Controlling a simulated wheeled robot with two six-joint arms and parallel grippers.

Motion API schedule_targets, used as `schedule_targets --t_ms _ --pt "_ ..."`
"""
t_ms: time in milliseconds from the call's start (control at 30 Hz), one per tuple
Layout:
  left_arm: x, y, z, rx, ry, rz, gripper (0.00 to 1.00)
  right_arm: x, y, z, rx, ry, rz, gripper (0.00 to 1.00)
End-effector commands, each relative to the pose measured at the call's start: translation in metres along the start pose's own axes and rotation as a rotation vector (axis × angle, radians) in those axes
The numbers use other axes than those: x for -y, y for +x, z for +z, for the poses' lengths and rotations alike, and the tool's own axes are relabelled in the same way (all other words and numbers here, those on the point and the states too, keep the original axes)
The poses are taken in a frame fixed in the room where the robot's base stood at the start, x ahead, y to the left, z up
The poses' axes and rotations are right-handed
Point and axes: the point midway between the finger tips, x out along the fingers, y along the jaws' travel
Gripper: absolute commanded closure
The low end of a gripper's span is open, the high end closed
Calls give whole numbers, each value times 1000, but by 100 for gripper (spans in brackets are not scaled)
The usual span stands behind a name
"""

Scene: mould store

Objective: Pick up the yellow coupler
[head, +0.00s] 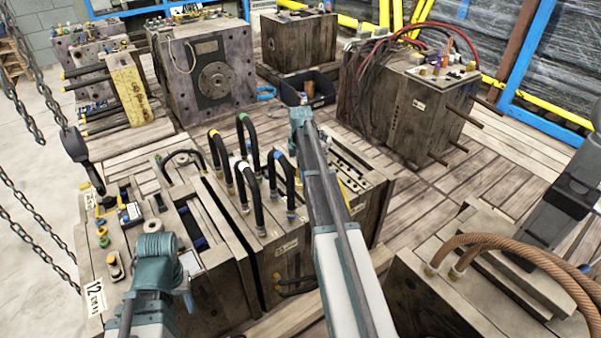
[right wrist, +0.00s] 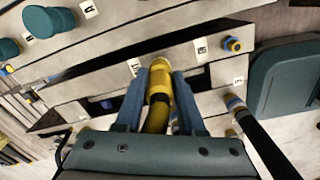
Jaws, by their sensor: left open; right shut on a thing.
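In the right wrist view, the yellow coupler (right wrist: 160,92) lies between the two blue fingers of my right gripper (right wrist: 160,78), which is shut on it. A dark, yellowish hose runs from the coupler back towards the gripper body. The coupler's far end is against or very close to the pale mould face; I cannot tell if it is seated. In the head view my right gripper (head: 301,114) is at the far end of the long central arm, its fingers and the coupler not clear. My left gripper (head: 187,284) is low at the left over a wooden-looking mould, open and apart from the coupler.
Several black looped hoses (head: 246,160) stand on the middle mould, left of my right arm. A black bin (head: 322,88) is behind. Brown hoses (head: 515,247) arch over the front-right mould. A chain hook (head: 75,146) hangs at left. Bare planks (head: 425,205) lie right of centre.

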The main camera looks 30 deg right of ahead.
Motion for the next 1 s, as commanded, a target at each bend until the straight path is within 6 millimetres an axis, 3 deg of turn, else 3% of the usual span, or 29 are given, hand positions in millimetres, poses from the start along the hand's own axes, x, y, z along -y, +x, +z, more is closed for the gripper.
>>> schedule_targets --t_ms 33,500,1000 --pt "1 -13 1 0 0 0 54 0 -13 0 0 0 0 100" --pt "8 -79 5 0 0 0 54 0 -80 0 0 0 -1 100" --pt "8 -83 5 0 0 0 54 0 -83 0 0 0 0 100"
